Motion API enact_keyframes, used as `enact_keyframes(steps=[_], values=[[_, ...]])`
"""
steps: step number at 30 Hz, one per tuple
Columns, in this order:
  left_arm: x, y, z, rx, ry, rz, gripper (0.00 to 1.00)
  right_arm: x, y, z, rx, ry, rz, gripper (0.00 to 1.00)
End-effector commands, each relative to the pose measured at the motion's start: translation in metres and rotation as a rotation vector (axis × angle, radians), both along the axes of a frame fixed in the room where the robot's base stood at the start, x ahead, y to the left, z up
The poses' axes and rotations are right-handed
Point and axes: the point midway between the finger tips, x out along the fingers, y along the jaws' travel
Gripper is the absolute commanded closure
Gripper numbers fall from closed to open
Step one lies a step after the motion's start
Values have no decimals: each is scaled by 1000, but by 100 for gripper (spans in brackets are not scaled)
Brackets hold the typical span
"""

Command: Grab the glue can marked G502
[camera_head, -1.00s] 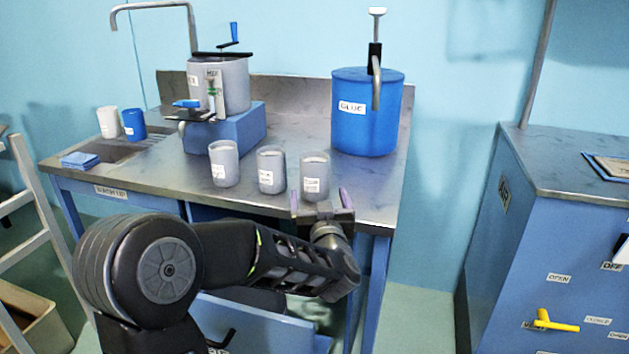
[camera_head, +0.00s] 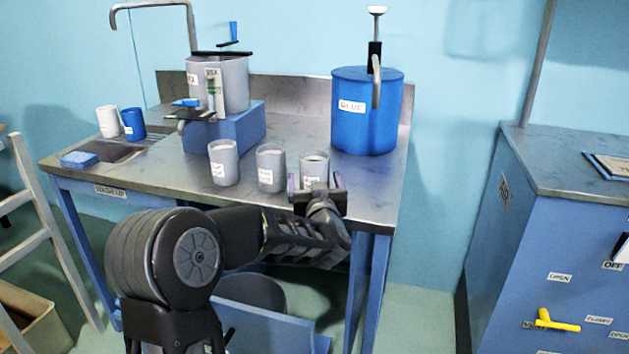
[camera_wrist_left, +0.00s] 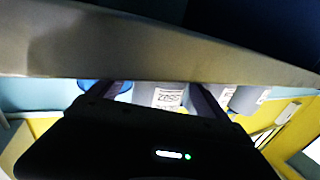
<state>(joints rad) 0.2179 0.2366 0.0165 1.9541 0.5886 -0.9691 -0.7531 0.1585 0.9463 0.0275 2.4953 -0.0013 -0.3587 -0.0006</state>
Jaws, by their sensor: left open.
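Three grey cans with white labels stand in a row near the bench's front edge: a left can (camera_head: 224,162), a middle can (camera_head: 271,168) and a right can (camera_head: 314,166). My left gripper (camera_head: 317,187) is open at the right can, one finger toward each side of it. In the left wrist view, the picture is upside down and the can (camera_wrist_left: 170,95) shows between the open fingers. Its inverted label seems to read G502, but is blurred. Contact cannot be told. The other can labels are too small to read. My right gripper is out of view.
The metal bench (camera_head: 170,178) also holds a blue glue pot (camera_head: 366,120) behind right and a grey pot (camera_head: 232,85) on a blue block. White (camera_head: 108,122) and blue (camera_head: 133,125) cups stand at left. A blue cabinet (camera_head: 540,240) is at right.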

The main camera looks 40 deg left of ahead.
Motion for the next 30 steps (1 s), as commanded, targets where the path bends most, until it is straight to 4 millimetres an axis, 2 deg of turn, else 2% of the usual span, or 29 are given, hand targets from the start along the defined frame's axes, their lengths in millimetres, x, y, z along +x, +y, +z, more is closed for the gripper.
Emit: enact_keyframes(steps=[16,30], values=[[0,0,0,0,0,0,13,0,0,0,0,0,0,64],[0,0,0,0,0,0,52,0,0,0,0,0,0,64]])
